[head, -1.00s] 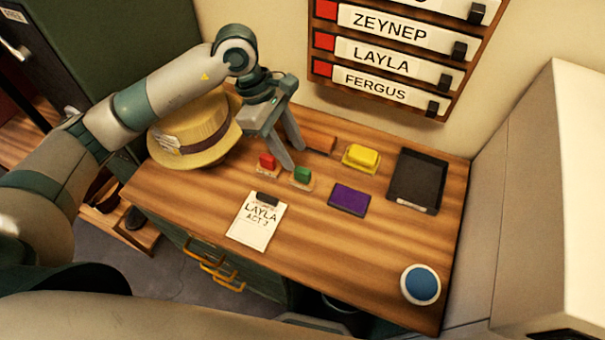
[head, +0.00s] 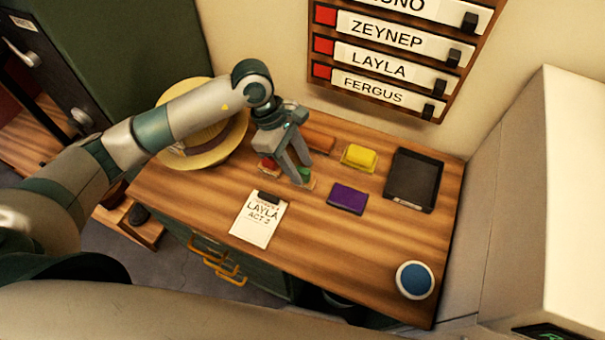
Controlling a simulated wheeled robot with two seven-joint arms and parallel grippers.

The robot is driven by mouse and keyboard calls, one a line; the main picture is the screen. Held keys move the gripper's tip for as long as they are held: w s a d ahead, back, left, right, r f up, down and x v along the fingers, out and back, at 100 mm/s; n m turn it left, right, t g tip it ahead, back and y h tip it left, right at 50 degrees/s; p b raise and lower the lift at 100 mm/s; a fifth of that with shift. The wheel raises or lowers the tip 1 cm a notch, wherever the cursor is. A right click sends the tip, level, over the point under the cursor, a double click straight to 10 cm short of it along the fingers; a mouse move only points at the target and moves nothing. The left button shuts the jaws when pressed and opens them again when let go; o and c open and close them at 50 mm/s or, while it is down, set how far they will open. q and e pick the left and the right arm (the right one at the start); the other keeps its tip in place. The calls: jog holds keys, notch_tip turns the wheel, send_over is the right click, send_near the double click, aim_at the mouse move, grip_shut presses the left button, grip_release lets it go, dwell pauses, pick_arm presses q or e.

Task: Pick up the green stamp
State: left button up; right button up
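The green stamp (head: 306,174) stands on the wooden table, partly hidden by the fingers of my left gripper (head: 303,174). The gripper points down at it from above, fingers apart, with one fingertip on its near left side and the other behind it. I cannot tell whether either finger touches it. The red stamp (head: 268,164) stands just left, partly covered by a finger. My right gripper is not in view.
A straw hat (head: 222,150) lies left of the gripper. A yellow block (head: 360,156), a purple pad (head: 347,198) and a black tray (head: 413,180) lie right. A LAYLA card (head: 258,220) and a blue round object (head: 415,280) are nearer. The front middle of the table (head: 330,255) is clear.

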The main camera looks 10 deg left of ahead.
aim_at(309, 183)
pick_arm(q)
jog(key=shift+x, duration=1.1)
grip_shut()
